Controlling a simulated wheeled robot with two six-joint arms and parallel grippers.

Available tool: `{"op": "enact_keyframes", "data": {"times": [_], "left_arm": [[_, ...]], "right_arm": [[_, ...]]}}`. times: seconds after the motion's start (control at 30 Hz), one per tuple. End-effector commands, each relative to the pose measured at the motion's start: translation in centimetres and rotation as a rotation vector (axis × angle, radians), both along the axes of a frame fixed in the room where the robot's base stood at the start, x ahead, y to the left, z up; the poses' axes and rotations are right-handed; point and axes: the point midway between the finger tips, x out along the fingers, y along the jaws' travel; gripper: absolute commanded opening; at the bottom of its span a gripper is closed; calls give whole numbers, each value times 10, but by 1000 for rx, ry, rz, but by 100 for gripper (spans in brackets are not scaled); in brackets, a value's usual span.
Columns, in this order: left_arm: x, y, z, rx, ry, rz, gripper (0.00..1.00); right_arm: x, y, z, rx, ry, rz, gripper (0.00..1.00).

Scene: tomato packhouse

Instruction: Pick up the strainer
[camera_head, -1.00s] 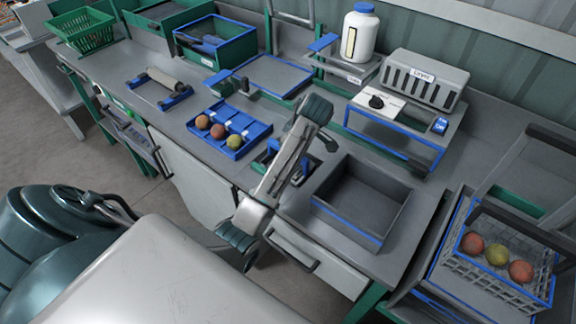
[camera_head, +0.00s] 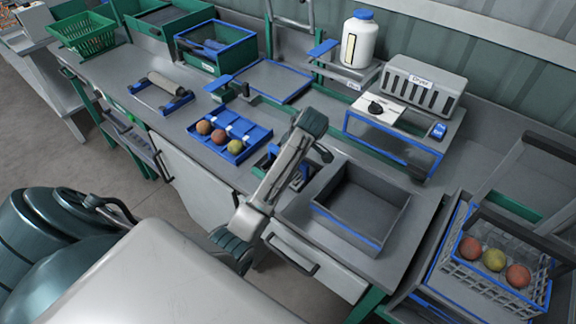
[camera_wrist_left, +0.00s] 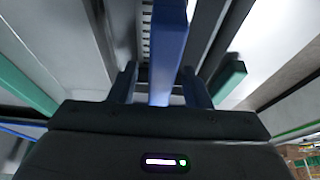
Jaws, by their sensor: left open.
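In the left wrist view my left gripper (camera_wrist_left: 159,74) is open, with its two dark fingers on either side of a long blue bar (camera_wrist_left: 166,50). I cannot tell whether the fingers touch the bar. The bar looks like a handle, but I cannot be sure that it belongs to the strainer. In the head view a grey arm of mine crosses the front of the bench and hides its gripper. Blue parts (camera_head: 271,150) show beside and behind this arm, mostly covered. No whole strainer can be made out. My right gripper is not in view.
A blue tray (camera_head: 258,135) with three tomatoes lies left of the arm. An empty grey bin (camera_head: 375,240) stands close to its right. A dryer (camera_head: 423,88) is behind. A mesh crate (camera_head: 480,283) with tomatoes stands at far right. A green basket (camera_head: 88,38) is at far left.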

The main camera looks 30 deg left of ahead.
Motion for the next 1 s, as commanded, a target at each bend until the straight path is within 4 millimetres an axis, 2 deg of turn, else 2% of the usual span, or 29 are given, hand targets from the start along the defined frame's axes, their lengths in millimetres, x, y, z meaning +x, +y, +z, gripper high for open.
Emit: {"op": "enact_keyframes", "data": {"times": [0.27,0.4,0.5,0.77,0.9,1.0], "left_arm": [[0,0,-1,0,1,0,44],[0,0,-1,0,1,0,16],[0,0,-1,0,1,0,0],[0,0,0,0,0,1,0],[0,0,1,1,-2,1,0],[2,0,20,2,-6,2,0]], "right_arm": [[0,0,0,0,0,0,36],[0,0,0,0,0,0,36],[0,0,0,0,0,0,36],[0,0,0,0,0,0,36],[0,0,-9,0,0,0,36],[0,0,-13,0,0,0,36]]}}
